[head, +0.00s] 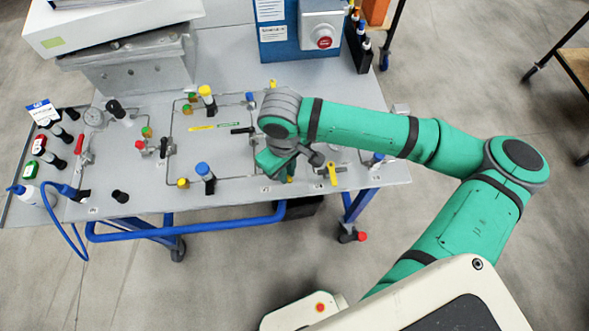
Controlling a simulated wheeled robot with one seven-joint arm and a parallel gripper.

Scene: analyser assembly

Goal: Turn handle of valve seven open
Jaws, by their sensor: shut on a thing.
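My gripper (289,168) is over the front right part of the grey panel table (235,205), pointing down. It is shut on what seems to be a valve handle, but the wrist mostly hides the jaws and the held part. A small green and yellow piece shows just below it. The number labels are too small to read, so I cannot tell which valve is valve seven. A yellow valve handle (332,174) stands to the right of the gripper. A black handle (243,130) lies to its upper left.
A blue-capped post (204,172) and a yellow-capped post (206,93) stand left of my arm. A blue box with a red button (323,42) is at the back. Bottles and a red handle (79,144) are at the far left.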

